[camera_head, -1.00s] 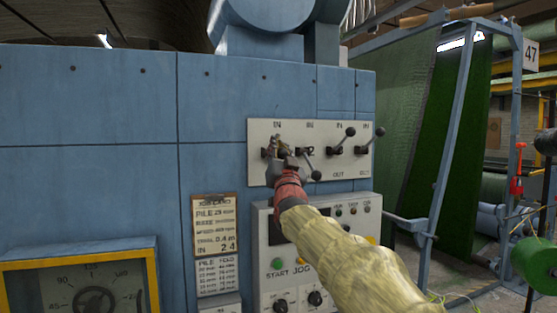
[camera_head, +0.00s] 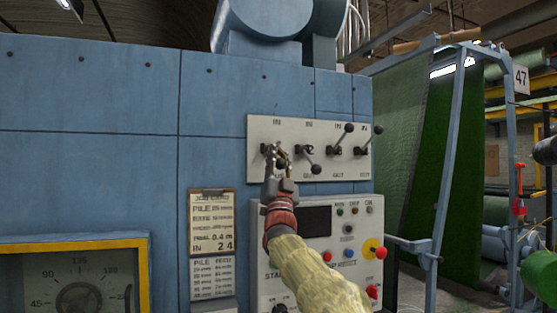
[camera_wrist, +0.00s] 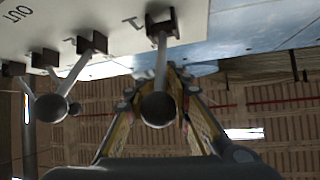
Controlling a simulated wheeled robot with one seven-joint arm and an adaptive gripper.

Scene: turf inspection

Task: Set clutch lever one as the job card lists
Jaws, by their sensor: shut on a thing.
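My gripper (camera_head: 277,160) is at the leftmost lever, lever one (camera_head: 266,149), on the white lever panel (camera_head: 258,172). In the wrist view, lever one's shaft (camera_wrist: 161,57) ends in a dark ball knob between the fingers of my gripper (camera_wrist: 158,92), which is shut on it. The fingers hide much of lever one in the head view, so its exact tilt is unclear. The job card (camera_head: 211,222) hangs left of the panel; its bottom line reads "IN 2 4". Lever two (camera_head: 313,164) points down toward OUT. Lever three (camera_head: 343,138) and lever four (camera_head: 371,139) point up toward IN.
Below the levers is a control box (camera_head: 310,251) with buttons and a red knob on a yellow disc (camera_head: 375,251). A yellow-framed dial (camera_head: 78,297) is at lower left. Lever two's knob (camera_wrist: 50,108) is close beside my gripper. Green turf (camera_head: 445,150) hangs at right.

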